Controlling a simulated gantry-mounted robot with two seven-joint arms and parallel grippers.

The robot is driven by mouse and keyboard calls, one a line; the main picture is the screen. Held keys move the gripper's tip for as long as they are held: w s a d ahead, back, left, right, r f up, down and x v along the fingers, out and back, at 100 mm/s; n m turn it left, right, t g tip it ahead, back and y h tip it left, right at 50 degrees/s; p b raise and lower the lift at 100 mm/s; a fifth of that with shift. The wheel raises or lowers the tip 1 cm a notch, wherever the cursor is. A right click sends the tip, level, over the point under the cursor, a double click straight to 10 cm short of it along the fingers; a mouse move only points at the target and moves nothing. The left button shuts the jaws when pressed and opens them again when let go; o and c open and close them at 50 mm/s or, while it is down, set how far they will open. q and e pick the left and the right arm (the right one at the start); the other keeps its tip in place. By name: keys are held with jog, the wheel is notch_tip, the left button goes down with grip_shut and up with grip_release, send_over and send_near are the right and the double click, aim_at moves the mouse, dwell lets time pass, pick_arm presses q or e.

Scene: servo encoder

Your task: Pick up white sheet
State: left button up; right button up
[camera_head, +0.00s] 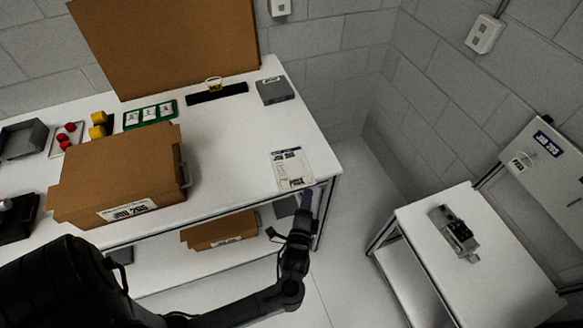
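The white sheet (291,166) lies flat on the white table near its right front corner. It has dark printed labels along its top and bottom edges. My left gripper (306,201) is at the table's front edge, just below the sheet's lower right corner in the picture. My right gripper is not in view.
A cardboard box (120,177) stands left of the sheet. Behind are a green card holder (150,114), a black bar (217,93) and a grey box (275,90). Another cardboard box (218,231) is on the lower shelf. A second table (490,260) stands right, across open floor.

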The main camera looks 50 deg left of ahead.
pick_arm(q)
jog(key=x, duration=0.3)
jog(key=shift+w+a, duration=0.15)
jog(key=shift+a, duration=0.1)
jog(key=shift+f, duration=0.1)
grip_shut()
